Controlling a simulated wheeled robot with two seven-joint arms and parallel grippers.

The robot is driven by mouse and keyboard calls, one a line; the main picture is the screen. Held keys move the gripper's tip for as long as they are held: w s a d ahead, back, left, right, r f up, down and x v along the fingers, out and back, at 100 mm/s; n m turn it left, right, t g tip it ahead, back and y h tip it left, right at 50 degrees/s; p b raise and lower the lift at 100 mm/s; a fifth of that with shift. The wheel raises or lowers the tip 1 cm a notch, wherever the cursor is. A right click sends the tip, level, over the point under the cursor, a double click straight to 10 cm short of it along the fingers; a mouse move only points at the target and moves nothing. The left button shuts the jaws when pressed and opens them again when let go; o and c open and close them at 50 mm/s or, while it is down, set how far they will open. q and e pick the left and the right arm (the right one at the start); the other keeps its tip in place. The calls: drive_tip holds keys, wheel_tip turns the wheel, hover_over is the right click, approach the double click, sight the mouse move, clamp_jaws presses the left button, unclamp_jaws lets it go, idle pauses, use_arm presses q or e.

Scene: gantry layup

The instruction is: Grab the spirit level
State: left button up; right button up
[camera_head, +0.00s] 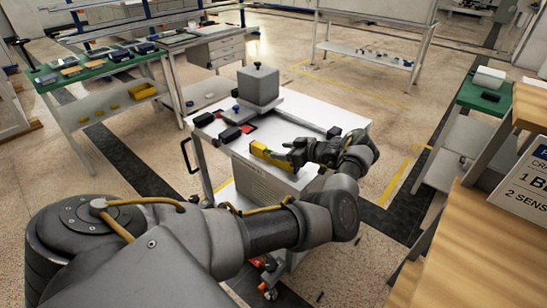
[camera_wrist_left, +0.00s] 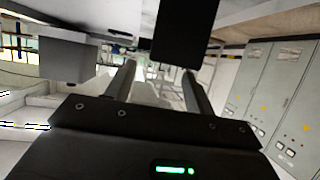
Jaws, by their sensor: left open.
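The spirit level, a yellow bar (camera_head: 268,155), lies at the near edge of the white cart top in the head view. My left gripper (camera_head: 291,152) is at its right end, low over the cart, with its fingers pointing left. The gripper partly hides that end, and I cannot tell whether they touch. In the left wrist view my left gripper (camera_wrist_left: 158,82) has its two fingers apart. A dark block (camera_wrist_left: 186,35) comes in from the top there; I cannot tell what it is. My right gripper is in neither view.
The white cart (camera_head: 330,112) also carries a grey cube on a base (camera_head: 258,86), black items (camera_head: 231,134) and a black piece (camera_head: 333,132). A green-topped bench (camera_head: 95,72) stands at left, a wooden surface (camera_head: 490,215) at right. Open floor lies around the cart.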

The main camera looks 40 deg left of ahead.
sight(271, 150)
use_arm(q)
drive_tip(key=shift+s+a+f, duration=0.1)
drive_tip(key=shift+a+f, duration=0.1)
drive_tip(key=shift+a, duration=0.1)
drive_tip(key=x, duration=0.1)
drive_tip(key=b+x, duration=0.1)
drive_tip(key=x, duration=0.1)
drive_tip(key=shift+a+f, duration=0.2)
drive_tip(key=shift+a, duration=0.1)
drive_tip(key=shift+a+f, duration=0.15)
drive_tip(key=shift+a, duration=0.25)
drive_tip(key=c, duration=1.1)
clamp_jaws()
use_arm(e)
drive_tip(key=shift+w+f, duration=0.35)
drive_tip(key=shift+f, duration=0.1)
